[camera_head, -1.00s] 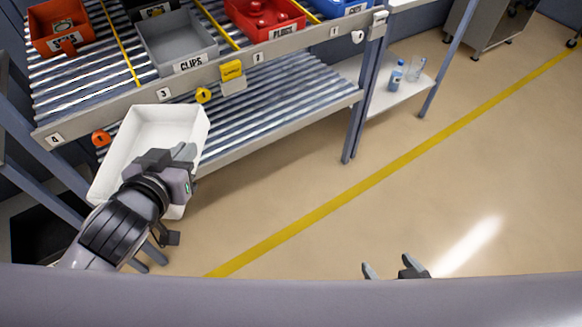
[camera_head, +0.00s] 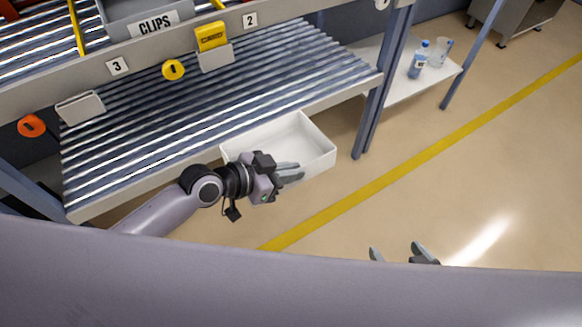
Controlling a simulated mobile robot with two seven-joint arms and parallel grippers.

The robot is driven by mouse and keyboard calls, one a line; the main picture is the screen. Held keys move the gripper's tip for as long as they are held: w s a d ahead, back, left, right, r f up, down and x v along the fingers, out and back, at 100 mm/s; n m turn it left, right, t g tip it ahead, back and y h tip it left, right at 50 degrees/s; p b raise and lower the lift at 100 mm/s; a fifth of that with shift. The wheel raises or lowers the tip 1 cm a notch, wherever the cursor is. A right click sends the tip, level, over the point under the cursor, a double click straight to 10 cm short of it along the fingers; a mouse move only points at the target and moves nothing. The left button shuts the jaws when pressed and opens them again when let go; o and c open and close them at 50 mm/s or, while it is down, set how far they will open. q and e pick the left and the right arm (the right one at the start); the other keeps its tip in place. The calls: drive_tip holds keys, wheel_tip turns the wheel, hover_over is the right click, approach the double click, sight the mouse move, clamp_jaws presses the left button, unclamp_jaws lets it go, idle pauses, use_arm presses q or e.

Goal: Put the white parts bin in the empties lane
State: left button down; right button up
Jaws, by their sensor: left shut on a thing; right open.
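The white parts bin (camera_head: 318,155) is held in front of the rack's lower roller level, toward its right end. It looks empty, and its near left part is hidden behind my gripper. My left gripper (camera_head: 290,172) is shut on the bin at its near side. The lower roller level (camera_head: 200,120) has no bins on it in view; whether it is the empties lane I cannot tell. My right gripper (camera_head: 400,255) is open and empty at the bottom of the view, over the floor.
The grey CLIPS bin (camera_head: 150,22) sits on the upper level. A rack post (camera_head: 383,85) stands right of the bin. A side shelf (camera_head: 400,88) holds a bottle (camera_head: 419,60) and a clear jug (camera_head: 442,52). The floor at right is clear.

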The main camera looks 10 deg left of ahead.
sight(236, 122)
use_arm(q)
drive_tip(key=shift+s+r, duration=0.1)
use_arm(e)
drive_tip(key=shift+s, duration=0.1)
